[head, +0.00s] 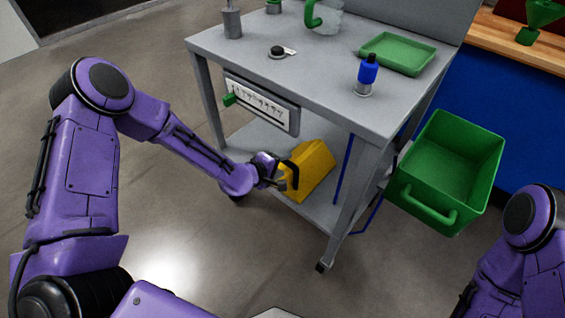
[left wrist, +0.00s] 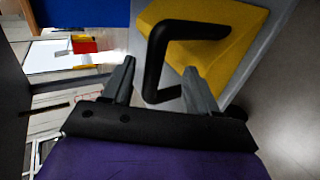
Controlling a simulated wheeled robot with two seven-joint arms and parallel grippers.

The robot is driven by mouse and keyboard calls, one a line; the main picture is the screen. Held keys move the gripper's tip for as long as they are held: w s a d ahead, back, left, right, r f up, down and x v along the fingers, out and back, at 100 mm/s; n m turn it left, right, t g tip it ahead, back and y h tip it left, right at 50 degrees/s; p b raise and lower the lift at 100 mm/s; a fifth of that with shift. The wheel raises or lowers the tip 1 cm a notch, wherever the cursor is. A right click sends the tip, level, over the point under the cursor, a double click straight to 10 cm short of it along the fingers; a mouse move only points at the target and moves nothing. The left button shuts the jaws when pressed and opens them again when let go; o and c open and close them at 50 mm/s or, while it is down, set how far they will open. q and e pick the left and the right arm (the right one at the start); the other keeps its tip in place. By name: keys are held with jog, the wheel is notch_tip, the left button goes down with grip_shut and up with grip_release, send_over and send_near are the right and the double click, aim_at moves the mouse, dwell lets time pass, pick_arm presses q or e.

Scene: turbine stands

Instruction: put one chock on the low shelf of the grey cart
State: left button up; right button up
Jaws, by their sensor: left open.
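The yellow chock (head: 314,167) is a wedge with a black loop handle (head: 292,176). It stands on the low shelf (head: 322,207) of the grey cart (head: 325,90), near the shelf's front edge. My left gripper (head: 277,172) is at the chock's handle side. In the left wrist view, the open fingers (left wrist: 160,66) lie on either side of part of the black handle (left wrist: 154,62), with the yellow body (left wrist: 215,45) beyond. I cannot tell whether a finger touches the handle. My right gripper is out of view; only part of that arm shows.
A panel with a green knob (head: 262,103) hangs under the cart top, above the left arm's reach. A green bin (head: 412,190) hangs at the cart's right side. Floor at left is clear.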

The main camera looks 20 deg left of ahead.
pick_arm(q)
jog(key=p+v, duration=0.3)
jog(key=v, duration=0.3)
jog(key=shift+w+r, duration=0.1)
dwell(0.5)
